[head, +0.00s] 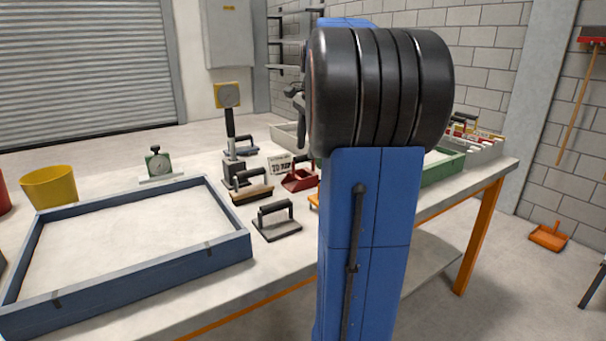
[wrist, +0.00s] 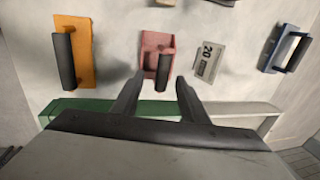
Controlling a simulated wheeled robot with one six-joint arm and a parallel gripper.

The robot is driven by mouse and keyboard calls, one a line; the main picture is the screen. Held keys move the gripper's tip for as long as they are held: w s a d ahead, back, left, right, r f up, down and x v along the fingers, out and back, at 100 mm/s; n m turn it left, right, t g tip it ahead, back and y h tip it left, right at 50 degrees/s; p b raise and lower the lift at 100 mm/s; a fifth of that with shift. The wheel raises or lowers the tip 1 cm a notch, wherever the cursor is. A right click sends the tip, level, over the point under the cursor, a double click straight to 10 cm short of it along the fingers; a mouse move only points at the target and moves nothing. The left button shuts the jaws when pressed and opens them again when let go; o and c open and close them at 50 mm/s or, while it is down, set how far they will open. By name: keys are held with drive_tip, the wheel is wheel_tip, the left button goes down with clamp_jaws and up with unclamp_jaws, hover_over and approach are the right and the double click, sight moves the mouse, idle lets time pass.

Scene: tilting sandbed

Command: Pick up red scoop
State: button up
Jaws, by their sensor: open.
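The red scoop (head: 299,180) lies on the table in the head view, partly hidden behind my blue arm. In the wrist view the red scoop (wrist: 152,51) is top centre, with a dark handle pointing toward my gripper. My gripper (wrist: 158,82) is open, its two dark fingers apart on either side of the handle's near end in the picture. I cannot tell the height between the fingers and the scoop.
An orange float (wrist: 74,52) lies left of the scoop and a "20" card (wrist: 207,60) right of it. A green tray edge (wrist: 100,106) runs below the fingers. The blue-framed sandbed (head: 215,247) is at left.

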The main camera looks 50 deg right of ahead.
sight(303, 158)
drive_tip(key=shift+w+f, duration=0.25)
drive_tip(key=shift+f, duration=0.6)
drive_tip(key=shift+w+f, duration=0.25)
drive_tip(key=shift+f, duration=0.65)
drive_tip(key=shift+w+f, duration=0.25)
drive_tip(key=shift+f, duration=0.6)
clamp_jaws()
